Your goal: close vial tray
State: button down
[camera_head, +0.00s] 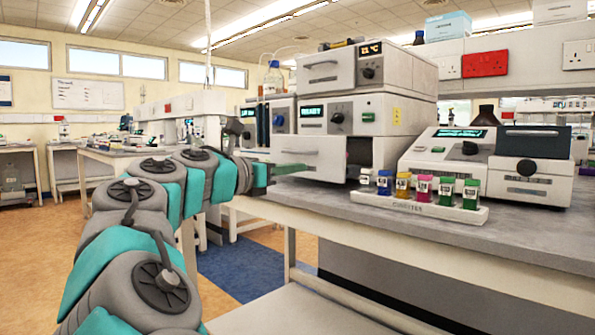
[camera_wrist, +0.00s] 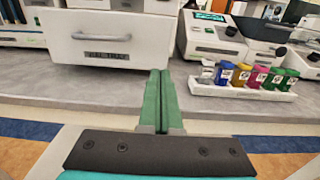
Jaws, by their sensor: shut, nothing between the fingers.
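The vial tray is a white drawer (camera_head: 318,160) low in the stacked white instrument on the bench. It stands pulled out, with a dark opening showing beside it at the right. In the wrist view its front (camera_wrist: 75,38) has a grey bar handle and a label reading "VIAL TRAY". My gripper (camera_head: 308,166) is at the left of the drawer in the head view. In the wrist view my green fingers (camera_wrist: 159,74) are together and empty, by the lower right corner of the drawer front. I cannot tell whether they touch it.
A white rack (camera_head: 470,213) with several colour-capped vials stands right of the drawer near the bench edge. Another white instrument (camera_head: 420,155) stands behind it. The grey bench top (camera_head: 370,212) in front of the drawer is clear. A brown bottle stands farther back.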

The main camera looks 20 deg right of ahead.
aim_at(337, 162)
jog(key=b+x, duration=0.1)
jog(key=x, duration=0.9)
jog(key=shift+w+d+f, duration=0.15)
jog(key=shift+d, duration=0.05)
jog(key=shift+w+d, duration=0.1)
jog(key=shift+d, duration=0.35)
